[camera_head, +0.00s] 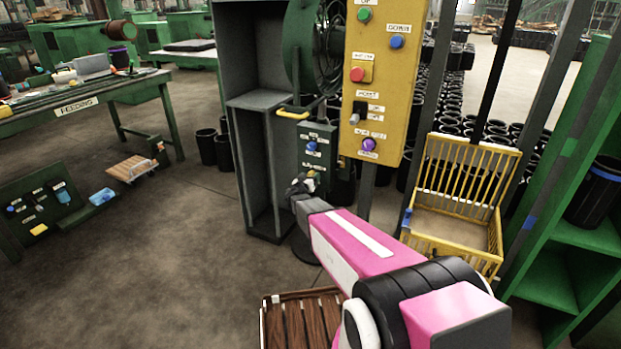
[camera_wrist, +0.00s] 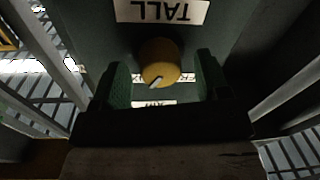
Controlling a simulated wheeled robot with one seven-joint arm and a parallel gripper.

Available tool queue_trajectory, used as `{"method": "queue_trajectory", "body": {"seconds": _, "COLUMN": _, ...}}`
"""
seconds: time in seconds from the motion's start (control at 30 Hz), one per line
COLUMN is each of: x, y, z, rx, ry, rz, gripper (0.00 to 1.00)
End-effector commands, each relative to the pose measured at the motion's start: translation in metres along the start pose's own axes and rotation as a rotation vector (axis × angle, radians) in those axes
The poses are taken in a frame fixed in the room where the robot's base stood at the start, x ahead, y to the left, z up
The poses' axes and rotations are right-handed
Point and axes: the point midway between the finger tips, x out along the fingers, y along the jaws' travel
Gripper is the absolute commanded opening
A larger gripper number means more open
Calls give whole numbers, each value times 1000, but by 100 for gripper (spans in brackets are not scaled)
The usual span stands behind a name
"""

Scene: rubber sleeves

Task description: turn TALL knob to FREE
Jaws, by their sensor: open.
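The TALL knob (camera_wrist: 160,58) is a yellow round knob with a pale pointer mark, below an upside-down TALL label (camera_wrist: 163,11) in the wrist view. The pointer angles toward the lower left of that picture. My gripper (camera_wrist: 161,82) is open, one green-padded finger on each side of the knob, with visible gaps. In the head view my gripper (camera_head: 302,184) is at the lower front of the green control box (camera_head: 322,133) and hides part of it.
A yellow control panel (camera_head: 386,60) with buttons stands just right of and above the box. A yellow handle (camera_head: 292,114) juts out above it. A grey open cabinet (camera_head: 258,160) is to the left, a yellow wire basket (camera_head: 452,245) to the right.

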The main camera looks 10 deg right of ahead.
Motion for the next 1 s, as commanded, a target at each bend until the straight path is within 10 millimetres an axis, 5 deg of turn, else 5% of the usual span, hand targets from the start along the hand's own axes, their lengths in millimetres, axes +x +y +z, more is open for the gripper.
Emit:
{"method": "queue_trajectory", "body": {"seconds": 0.33, "x": 7, "y": 0, "z": 0, "rx": 0, "ry": 0, "rz": -1, "gripper": 69}}
{"method": "queue_trajectory", "body": {"seconds": 0.5, "x": 7, "y": 0, "z": 0, "rx": 0, "ry": 0, "rz": -1, "gripper": 19}}
{"method": "queue_trajectory", "body": {"seconds": 1.0, "x": 7, "y": 0, "z": 0, "rx": -101, "ry": -8, "rz": -2, "gripper": 20}}
